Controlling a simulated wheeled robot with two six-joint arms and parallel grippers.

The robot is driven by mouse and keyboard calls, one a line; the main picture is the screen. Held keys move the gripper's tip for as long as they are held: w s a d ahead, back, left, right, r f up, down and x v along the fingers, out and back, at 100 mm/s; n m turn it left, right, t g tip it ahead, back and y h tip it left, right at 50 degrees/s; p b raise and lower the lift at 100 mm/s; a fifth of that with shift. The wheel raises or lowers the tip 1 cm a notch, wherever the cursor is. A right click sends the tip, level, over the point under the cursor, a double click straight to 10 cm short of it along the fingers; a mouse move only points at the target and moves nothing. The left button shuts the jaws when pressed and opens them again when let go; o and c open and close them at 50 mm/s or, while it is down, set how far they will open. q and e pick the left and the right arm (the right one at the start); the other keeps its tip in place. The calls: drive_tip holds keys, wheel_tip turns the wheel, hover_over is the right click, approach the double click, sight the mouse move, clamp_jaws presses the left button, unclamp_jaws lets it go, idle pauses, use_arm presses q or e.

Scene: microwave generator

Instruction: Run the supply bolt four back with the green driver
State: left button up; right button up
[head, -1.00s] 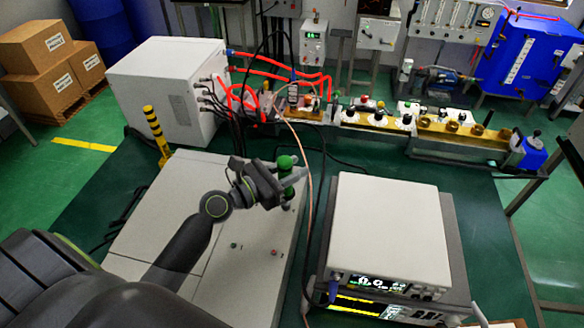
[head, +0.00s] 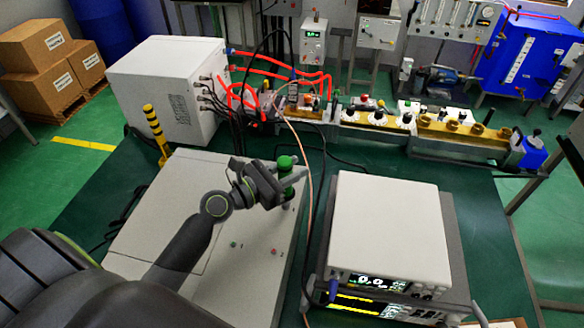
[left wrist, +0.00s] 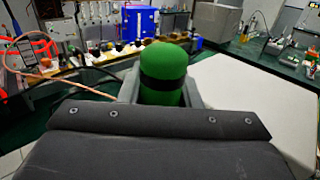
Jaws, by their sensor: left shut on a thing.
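The green driver (head: 285,164) has a green handle with a dark band. My left gripper (head: 283,182) is shut on it, and it stands about upright above the far right part of a low grey-white cabinet top (head: 262,255). In the left wrist view the green handle (left wrist: 163,75) sits between the fingers. The driver's tip is hidden, so I cannot tell whether it touches a bolt. Small dots, one red and one green, lie on the cabinet top nearer to me. My right gripper is not in view.
A grey-white instrument (head: 390,225) with a lit display stands right of the cabinet. An orange-brown cable (head: 309,190) runs close beside the driver. A white box (head: 168,90) and a yellow-black post (head: 156,135) stand at the back left. A waveguide bench (head: 440,130) lines the back.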

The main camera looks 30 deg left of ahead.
use_arm(q)
drive_tip(key=shift+s+f, duration=0.15)
drive_tip(key=shift+f, duration=0.35)
idle(0.6)
idle(1.0)
drive_tip(key=shift+r+p, duration=0.8)
drive_tip(key=shift+p, duration=0.1)
wheel_tip(320, 180, up, 8)
drive_tip(key=p, duration=0.5)
drive_tip(key=shift+p, duration=0.4)
